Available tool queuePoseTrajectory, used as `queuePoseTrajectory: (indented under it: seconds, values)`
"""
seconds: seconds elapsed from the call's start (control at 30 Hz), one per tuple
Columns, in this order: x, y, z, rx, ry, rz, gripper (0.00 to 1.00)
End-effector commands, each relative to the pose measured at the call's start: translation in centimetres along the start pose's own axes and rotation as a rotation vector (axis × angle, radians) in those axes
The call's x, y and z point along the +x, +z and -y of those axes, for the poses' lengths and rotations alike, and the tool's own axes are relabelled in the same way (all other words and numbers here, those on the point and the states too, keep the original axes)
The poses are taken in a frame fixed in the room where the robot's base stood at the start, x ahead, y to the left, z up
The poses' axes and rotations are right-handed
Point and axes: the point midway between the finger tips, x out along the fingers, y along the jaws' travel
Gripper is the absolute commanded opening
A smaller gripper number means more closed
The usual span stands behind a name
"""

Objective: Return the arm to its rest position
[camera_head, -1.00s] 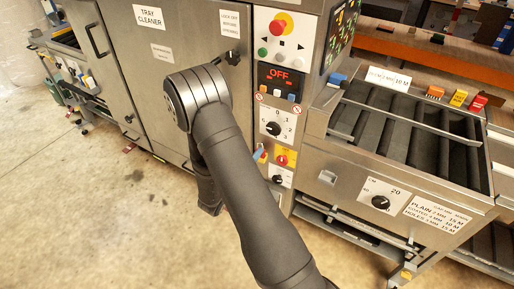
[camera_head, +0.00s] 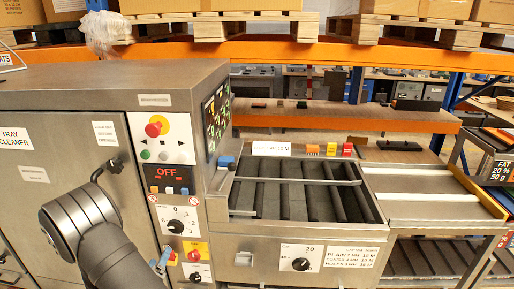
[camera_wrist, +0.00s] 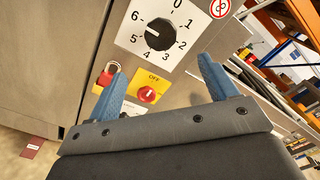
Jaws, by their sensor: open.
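My gripper (camera_wrist: 160,64) shows in the wrist view with its two blue fingers spread apart and nothing between them. The fingers point toward the machine's control panel, below a white dial (camera_wrist: 157,36) numbered 0 to 6. A red padlock (camera_wrist: 107,76) and a yellow plate with a red OFF switch (camera_wrist: 148,94) show between and behind the fingers. In the head view my arm is at the lower left, in front of the tray cleaner (camera_head: 60,80), and it mostly hides the gripper.
The panel display (camera_head: 168,173) reads OFF. A door handle (camera_head: 108,167) stands out close to my arm. The roller conveyor (camera_head: 300,235) is to the right, with small coloured blocks (camera_head: 330,149) along its back edge. An orange rack with pallets (camera_head: 270,50) stands behind.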

Motion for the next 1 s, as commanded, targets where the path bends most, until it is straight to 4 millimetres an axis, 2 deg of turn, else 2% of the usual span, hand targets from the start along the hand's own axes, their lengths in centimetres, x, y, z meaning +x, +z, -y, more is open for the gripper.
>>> queuePoseTrajectory:
  seconds: [0.03, 0.4, 0.6, 0.8, 1.0]
  values:
    - [1.1, -0.1, 0.1, 0.001, -0.004, -0.002, 0.78]
    - [8.4, -0.1, 0.1, 0.001, -0.003, -0.001, 0.78]
    - [11.5, -0.1, 0.1, 0.001, -0.003, -0.001, 0.78]
    - [13.0, 0.0, 0.0, -0.001, -0.001, 0.0, 0.78]
    - [13.3, 0.0, 0.0, -0.001, 0.0, 0.001, 0.78]
